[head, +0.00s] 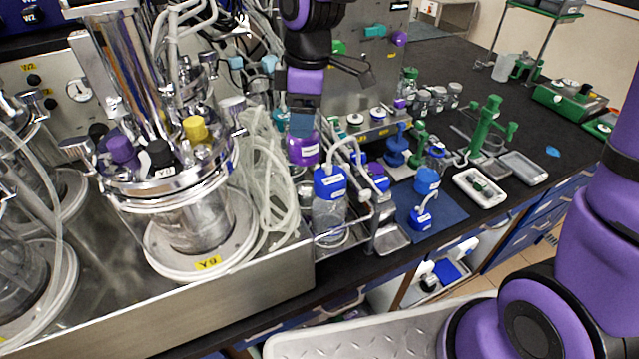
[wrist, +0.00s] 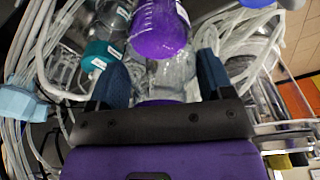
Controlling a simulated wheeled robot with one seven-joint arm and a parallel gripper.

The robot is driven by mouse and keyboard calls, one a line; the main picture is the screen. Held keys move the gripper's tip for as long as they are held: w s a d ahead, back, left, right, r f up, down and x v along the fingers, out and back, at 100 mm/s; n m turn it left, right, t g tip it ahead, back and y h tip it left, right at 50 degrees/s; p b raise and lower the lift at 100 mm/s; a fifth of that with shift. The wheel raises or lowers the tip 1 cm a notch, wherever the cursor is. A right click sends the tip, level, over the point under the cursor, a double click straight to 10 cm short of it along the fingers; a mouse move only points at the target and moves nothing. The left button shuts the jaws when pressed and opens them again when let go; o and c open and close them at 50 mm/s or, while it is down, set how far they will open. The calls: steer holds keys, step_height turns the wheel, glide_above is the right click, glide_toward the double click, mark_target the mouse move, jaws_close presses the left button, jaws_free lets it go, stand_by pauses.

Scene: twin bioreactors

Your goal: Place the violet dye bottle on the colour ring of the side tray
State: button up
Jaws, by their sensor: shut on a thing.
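The violet dye bottle (head: 303,149) hangs roughly upright below my gripper (head: 302,122), behind the blue-capped clear bottle in the head view. In the wrist view the bottle (wrist: 160,30) shows violet at its far end and clear glass nearer the jaws. The blue-padded fingers of my gripper (wrist: 163,85) stand on either side of its near end, shut on it. A small metal side tray (head: 333,239) stands at the right end of the bioreactor bench, under the clear bottle. I cannot make out a colour ring on it.
The clear bottle with a blue cap (head: 330,184) and tubing stand close in front of the violet bottle. Loops of clear tubing (head: 268,190) hang to its left. Small blue and violet-capped items crowd the right. A teal-capped bottle (wrist: 100,55) is beside my fingers.

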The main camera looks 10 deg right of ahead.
mark_target(304, 160)
step_height(304, 160, down, 6)
steer(key=shift+s+d, duration=0.15)
steer(key=shift+f, duration=2.2)
steer(key=shift+f, duration=0.15)
steer(key=o, duration=1.1)
steer(key=shift+o, duration=0.2)
